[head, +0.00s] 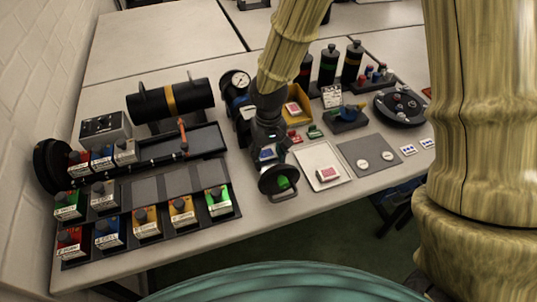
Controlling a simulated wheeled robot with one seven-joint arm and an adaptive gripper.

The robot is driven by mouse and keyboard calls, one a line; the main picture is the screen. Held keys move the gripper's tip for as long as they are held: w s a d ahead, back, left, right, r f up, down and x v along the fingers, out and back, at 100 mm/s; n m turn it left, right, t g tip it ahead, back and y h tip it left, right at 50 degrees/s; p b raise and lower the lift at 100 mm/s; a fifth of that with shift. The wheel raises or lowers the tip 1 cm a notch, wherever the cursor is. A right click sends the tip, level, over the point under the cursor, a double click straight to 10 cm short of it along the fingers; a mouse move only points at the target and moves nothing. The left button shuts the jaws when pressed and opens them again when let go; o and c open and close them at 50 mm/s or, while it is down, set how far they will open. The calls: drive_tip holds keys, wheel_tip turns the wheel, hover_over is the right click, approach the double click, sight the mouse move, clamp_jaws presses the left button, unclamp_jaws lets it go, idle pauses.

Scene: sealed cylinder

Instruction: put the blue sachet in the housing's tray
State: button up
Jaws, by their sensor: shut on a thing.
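My gripper (270,150) points down over the middle of the table, left of the white tray. It is shut, and a small blue and white patch, probably the blue sachet (267,154), shows between its fingers. The fingers hide most of it. The housing is likely the black cylinder (190,97) with an orange band, lying at the back left. In front of it lies a long black tray (205,139), with a red-handled rod across it and several labelled blocks at its left end. My gripper is to the right of this tray, apart from it.
A white tray (309,158) holds a red and white packet; a yellow bin (298,118) holds another. A gauge (236,82) stands behind. A block rack (130,228) fills the front left.

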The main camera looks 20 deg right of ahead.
sight(268, 159)
drive_tip(key=o, duration=0.9)
drive_tip(key=shift+f, duration=0.1)
drive_tip(key=shift+c, duration=0.2)
wheel_tip(268, 159, up, 12)
drive_tip(key=shift+r+b, duration=0.2)
drive_tip(key=shift+b, duration=0.1)
